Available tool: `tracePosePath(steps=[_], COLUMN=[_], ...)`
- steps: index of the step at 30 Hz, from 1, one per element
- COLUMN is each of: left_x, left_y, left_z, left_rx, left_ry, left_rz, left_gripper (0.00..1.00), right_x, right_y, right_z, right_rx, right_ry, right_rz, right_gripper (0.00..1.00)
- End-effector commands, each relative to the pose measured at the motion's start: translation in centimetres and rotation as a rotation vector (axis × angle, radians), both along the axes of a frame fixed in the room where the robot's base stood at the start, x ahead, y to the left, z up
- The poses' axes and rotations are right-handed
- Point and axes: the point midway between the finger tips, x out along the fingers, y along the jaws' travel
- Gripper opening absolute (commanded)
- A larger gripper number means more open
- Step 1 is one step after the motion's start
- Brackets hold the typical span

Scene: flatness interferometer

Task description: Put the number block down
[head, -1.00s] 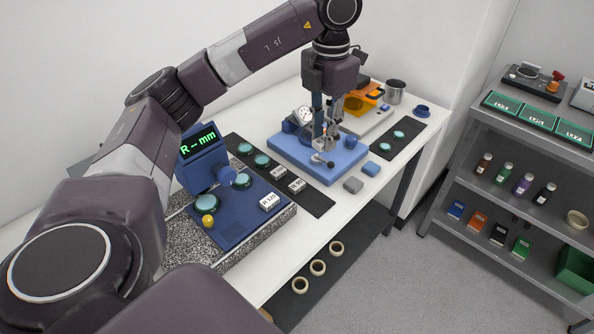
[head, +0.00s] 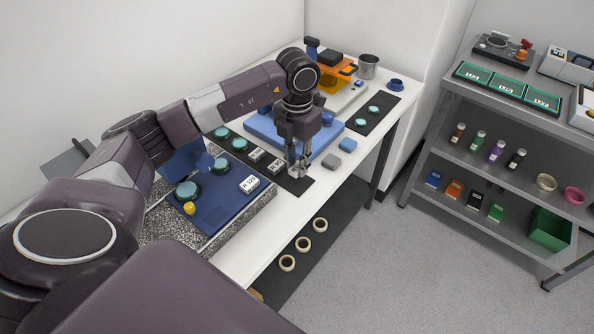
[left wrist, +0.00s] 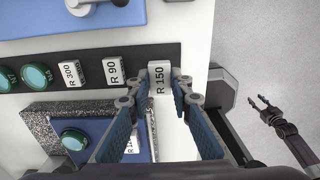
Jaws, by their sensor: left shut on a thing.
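My left gripper (head: 299,172) points down at the near end of the black strip (head: 303,185). In the left wrist view it (left wrist: 158,98) is shut on a white number block (left wrist: 160,78) reading R 150. The block is over the end of the strip, in line with the R 90 block (left wrist: 113,71) and the R 300 block (left wrist: 72,74). I cannot tell whether it touches the strip. In the head view the fingers mostly hide it. My right gripper (left wrist: 259,102) shows only in the left wrist view, over the floor, open and empty.
A blue instrument plate (head: 225,208) on a granite slab carries another number block (head: 250,184). A blue base (head: 262,138) stands behind the gripper. A grey pad (head: 330,161) and a blue pad (head: 347,145) lie to its right. The table's front edge is close.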

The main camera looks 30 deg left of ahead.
Motion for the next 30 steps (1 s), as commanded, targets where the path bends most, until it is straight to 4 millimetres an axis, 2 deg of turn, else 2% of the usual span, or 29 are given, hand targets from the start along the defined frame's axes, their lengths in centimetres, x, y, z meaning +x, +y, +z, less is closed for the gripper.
tracePosePath(steps=[6, 9, 20, 21, 25, 30], left_x=[-0.2, -0.1, -0.1, -0.1, -0.1, -0.1], left_y=[0.0, 0.0, 0.0, 0.0, 0.0, 0.0], left_z=[-3.2, -4.0, -4.5, -4.4, -4.4, -4.3], left_rx=[0.0, 0.0, 0.0, 0.0, 0.0, 0.0], left_ry=[0.006, 0.003, 0.002, 0.002, 0.002, 0.002], left_rz=[0.001, 0.0, 0.0, 0.0, 0.0, 0.0], left_gripper=[0.05, 0.05, 0.05, 0.22, 0.36, 0.37], right_x=[-0.1, -0.1, -0.1, -0.1, -0.1, 0.0], right_y=[0.2, 0.4, 0.6, 0.6, 0.6, 0.6], right_z=[0.9, 1.0, 0.5, 0.6, 0.6, 0.6], right_rx=[0.003, 0.004, 0.007, 0.007, 0.007, 0.007], right_ry=[0.002, 0.001, 0.001, 0.001, 0.001, 0.001], right_rz=[0.001, 0.001, 0.001, 0.001, 0.001, 0.001], right_gripper=[0.4, 0.4, 0.4, 0.4, 0.4, 0.4])
